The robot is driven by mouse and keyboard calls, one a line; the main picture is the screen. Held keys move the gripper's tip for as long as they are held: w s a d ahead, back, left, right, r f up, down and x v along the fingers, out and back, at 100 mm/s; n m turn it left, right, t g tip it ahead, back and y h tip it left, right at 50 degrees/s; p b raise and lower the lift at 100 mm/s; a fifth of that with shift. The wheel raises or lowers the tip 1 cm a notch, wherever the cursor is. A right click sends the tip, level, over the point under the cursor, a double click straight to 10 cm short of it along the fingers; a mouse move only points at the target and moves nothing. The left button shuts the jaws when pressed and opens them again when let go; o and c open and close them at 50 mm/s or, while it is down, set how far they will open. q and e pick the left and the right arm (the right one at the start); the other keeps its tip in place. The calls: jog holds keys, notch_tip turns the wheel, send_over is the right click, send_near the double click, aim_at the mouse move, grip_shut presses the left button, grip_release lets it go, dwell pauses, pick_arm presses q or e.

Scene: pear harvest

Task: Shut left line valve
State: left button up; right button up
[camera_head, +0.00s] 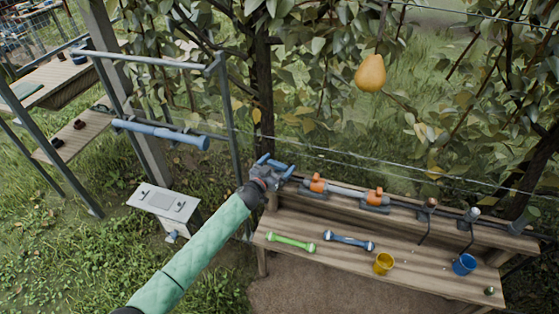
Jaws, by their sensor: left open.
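My left gripper (277,166), on the green-sleeved arm from the left, is open with blue fingers at the left end of the bench's back rail. Just right of it, a dark line runs along the rail. An orange fitting (316,185), which looks like the left line valve, sits on this line. A similar orange fitting (377,197) is farther right, with a grey pipe piece (346,192) between them. The fingers are apart from the left fitting. Whether either valve is open or shut is too small to tell. My right gripper is out of view.
The wooden bench (335,262) holds a green tool (291,242), a blue tool (349,240), a yellow cup (383,263) and a blue cup (464,264). A pear (370,73) hangs above. A grey metal frame (229,120) stands left of the gripper.

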pick_arm(q)
jog(key=shift+w+d+r, duration=0.1)
jog(key=shift+w+d, duration=0.3)
jog(key=shift+w, duration=0.1)
jog(key=shift+w+d, duration=0.15)
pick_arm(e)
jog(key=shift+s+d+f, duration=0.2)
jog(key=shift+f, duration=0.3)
pick_arm(q)
jog(key=c, duration=1)
jog(key=shift+o, duration=0.2)
